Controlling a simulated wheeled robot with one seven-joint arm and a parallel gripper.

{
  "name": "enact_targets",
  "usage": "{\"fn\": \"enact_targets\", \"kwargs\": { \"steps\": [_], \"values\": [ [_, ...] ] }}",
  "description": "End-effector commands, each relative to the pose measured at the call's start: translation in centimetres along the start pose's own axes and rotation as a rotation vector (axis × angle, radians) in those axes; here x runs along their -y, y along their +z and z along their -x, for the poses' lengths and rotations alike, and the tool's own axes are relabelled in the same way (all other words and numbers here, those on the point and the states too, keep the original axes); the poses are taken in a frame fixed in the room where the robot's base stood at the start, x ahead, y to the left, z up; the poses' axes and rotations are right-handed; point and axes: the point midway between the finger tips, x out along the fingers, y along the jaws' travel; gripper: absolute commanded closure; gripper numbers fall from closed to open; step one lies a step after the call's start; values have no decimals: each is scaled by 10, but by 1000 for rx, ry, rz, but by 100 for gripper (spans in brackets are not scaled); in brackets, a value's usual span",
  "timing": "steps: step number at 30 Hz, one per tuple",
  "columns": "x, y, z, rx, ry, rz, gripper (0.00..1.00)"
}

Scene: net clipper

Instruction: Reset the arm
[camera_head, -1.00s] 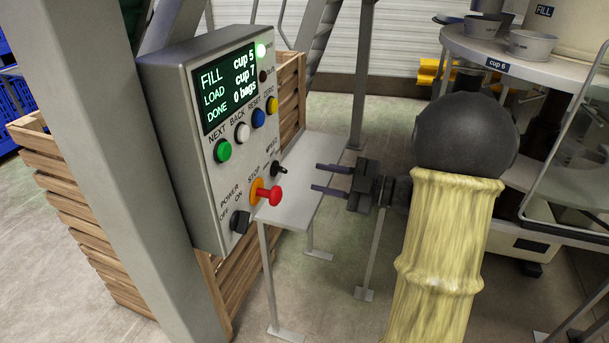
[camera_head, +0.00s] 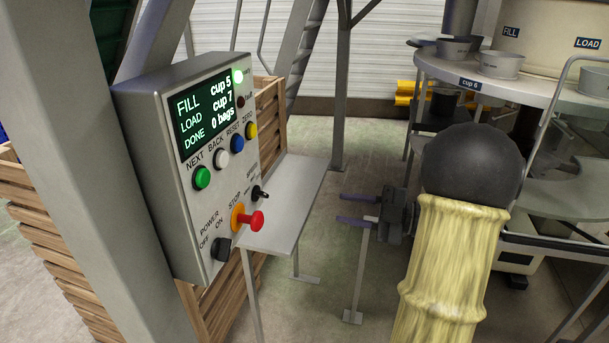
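My gripper (camera_head: 352,209) is at the middle of the head view, fingers pointing left. Its two purple fingers are apart, with nothing between them. It is right of the grey control box (camera_head: 147,165) and apart from it. My arm, in a yellowish sleeve with a dark round joint, reaches up from the bottom right. The box's screen (camera_head: 203,111) reads FILL cup 5, LOAD cup 7, DONE 0 bags. Green, white, blue and yellow buttons sit below it, and a red stop knob (camera_head: 252,220) sticks out lower down.
A small grey shelf table (camera_head: 285,200) stands between the box and my gripper. Wooden crates (camera_head: 50,250) are behind the box. A round carousel table (camera_head: 530,85) with metal cups stands at the right. Open floor shows below my gripper.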

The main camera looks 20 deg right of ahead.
Motion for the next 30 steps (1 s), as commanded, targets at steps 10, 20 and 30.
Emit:
{"fn": "enact_targets", "kwargs": {
  "steps": [10, 20, 30],
  "values": [
    [-11, 17, -26, 122, 56, 4, 68],
    [-29, 63, -73, 527, 260, -128, 68],
    [17, 84, -78, 935, 405, -469, 68]
  ]
}}
